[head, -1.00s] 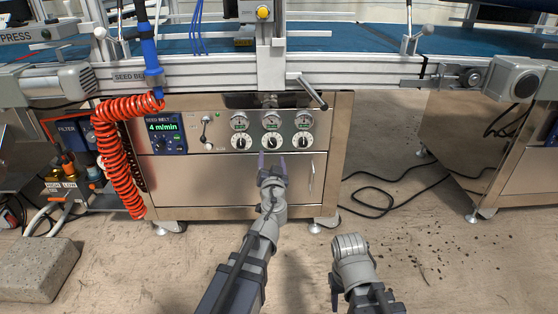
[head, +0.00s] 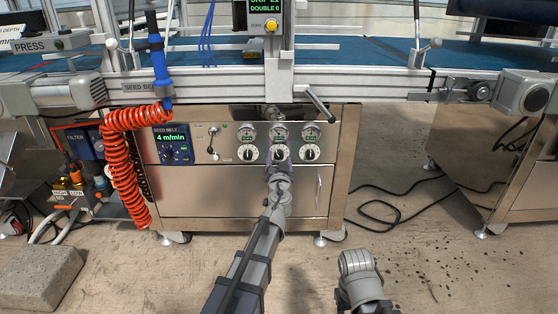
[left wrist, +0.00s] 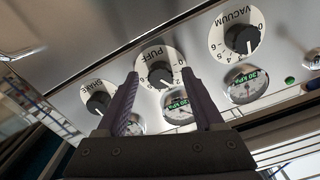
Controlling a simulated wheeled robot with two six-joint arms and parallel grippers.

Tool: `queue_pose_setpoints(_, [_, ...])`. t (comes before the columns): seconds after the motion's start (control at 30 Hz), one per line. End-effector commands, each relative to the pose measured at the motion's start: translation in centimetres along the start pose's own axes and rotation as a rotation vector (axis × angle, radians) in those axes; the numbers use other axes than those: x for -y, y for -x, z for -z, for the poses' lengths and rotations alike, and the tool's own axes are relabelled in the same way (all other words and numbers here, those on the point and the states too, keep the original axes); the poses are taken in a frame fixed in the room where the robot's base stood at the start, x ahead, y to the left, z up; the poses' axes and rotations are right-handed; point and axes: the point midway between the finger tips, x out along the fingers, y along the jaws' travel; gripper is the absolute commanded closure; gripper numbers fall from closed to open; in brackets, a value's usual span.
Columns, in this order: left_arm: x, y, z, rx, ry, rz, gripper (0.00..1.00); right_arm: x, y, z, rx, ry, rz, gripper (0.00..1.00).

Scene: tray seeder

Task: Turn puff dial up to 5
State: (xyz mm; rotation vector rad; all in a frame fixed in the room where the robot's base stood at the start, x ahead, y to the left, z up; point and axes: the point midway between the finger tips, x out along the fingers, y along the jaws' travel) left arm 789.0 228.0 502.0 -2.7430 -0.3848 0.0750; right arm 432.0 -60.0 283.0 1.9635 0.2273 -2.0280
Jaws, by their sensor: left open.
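The puff dial (head: 280,154) is the middle of three round white dials with black knobs on the steel cabinet front. In the left wrist view the puff dial (left wrist: 160,69) shows upside down with its "PUFF" label. My left gripper (head: 279,160) is open in front of it. In the left wrist view its two dark fingers (left wrist: 160,76) stand on either side of the knob; I cannot tell whether they touch it. The number the knob points to is not clear. My right arm is at the lower right of the head view, with its jaws not showing.
The vacuum dial (left wrist: 241,36) and shake dial (left wrist: 98,101) flank the puff dial closely. Gauges (head: 280,133) sit above them in the head view. A metal lever (head: 318,103) juts out above. A red coiled hose (head: 117,165) hangs at left. The floor at right has a black cable (head: 380,207).

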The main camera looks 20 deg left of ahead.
Motion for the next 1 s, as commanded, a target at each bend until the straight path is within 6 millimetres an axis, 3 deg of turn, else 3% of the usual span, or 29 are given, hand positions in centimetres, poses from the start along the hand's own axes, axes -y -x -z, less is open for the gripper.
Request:
queue_pose_setpoints(0.23, [0.02, -0.04, -0.01, 0.0, 0.0, 0.0, 0.33, 0.0, 0.0, 0.0, 0.0, 0.0, 0.0, 0.5])
queue_pose_setpoints(0.8, [-0.01, -0.03, 0.0, 0.0, 0.0, -0.001, 0.97, 0.0, 0.0, 0.0, 0.0, 0.0, 0.0, 0.5])
queue_pose_setpoints(1.0, [-0.02, -0.02, 0.0, 0.0, 0.0, -0.001, 1.0, 0.0, 0.0, 0.0, 0.0, 0.0, 0.0, 0.5])
